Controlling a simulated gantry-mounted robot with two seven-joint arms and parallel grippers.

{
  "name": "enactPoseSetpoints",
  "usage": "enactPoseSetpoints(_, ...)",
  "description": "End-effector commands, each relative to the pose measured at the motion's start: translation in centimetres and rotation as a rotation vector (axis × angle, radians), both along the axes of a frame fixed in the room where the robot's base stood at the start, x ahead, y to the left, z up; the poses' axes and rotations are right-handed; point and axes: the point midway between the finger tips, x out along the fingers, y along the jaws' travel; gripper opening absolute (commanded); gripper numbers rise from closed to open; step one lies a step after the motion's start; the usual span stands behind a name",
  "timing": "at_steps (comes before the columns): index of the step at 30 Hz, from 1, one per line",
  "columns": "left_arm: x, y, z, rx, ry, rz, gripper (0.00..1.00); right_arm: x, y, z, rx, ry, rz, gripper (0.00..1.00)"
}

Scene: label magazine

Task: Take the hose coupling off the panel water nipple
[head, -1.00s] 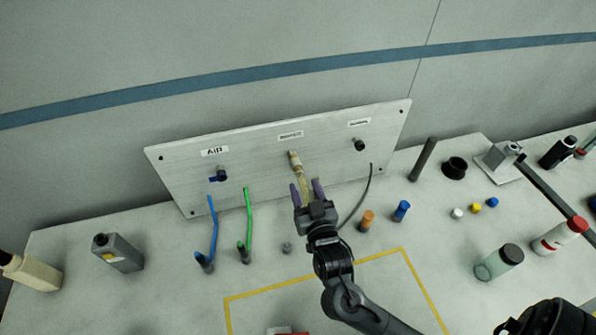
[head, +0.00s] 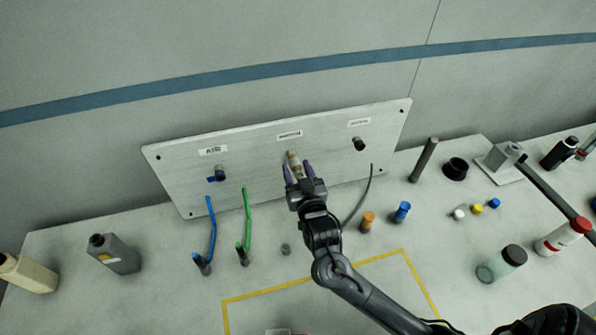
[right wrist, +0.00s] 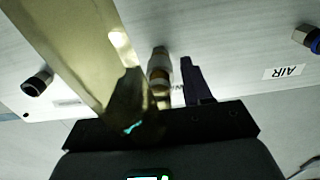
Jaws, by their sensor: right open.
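The hose coupling (head: 294,158) is a tan and brass fitting on the middle port of the grey panel (head: 250,160), below a small white label. The water nipple behind it is mostly hidden. My right gripper (head: 298,171) is open, its two purplish fingers on either side of the coupling's near end; I cannot tell whether they touch it. In the right wrist view the brass and grey fitting (right wrist: 159,72) shows beside one dark finger. My left gripper is not in view.
The panel's left port (head: 217,174) has a blue fitting under an AIR label; the right port (head: 359,144) is dark. Blue and green hoses (head: 247,215) stand in front at left, a thin grey hose (head: 362,200) at right. Orange (head: 368,221) and blue caps stand nearby.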

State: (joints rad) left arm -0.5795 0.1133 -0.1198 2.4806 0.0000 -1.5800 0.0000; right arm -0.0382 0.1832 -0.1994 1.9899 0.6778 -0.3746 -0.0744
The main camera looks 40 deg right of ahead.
Motion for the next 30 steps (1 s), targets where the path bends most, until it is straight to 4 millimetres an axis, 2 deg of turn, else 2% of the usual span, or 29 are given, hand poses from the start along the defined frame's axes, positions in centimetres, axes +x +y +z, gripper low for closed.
enactPoseSetpoints(30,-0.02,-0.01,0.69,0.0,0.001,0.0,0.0,0.04,-0.34,-0.15,-0.002,0.004,-0.005,0.5)
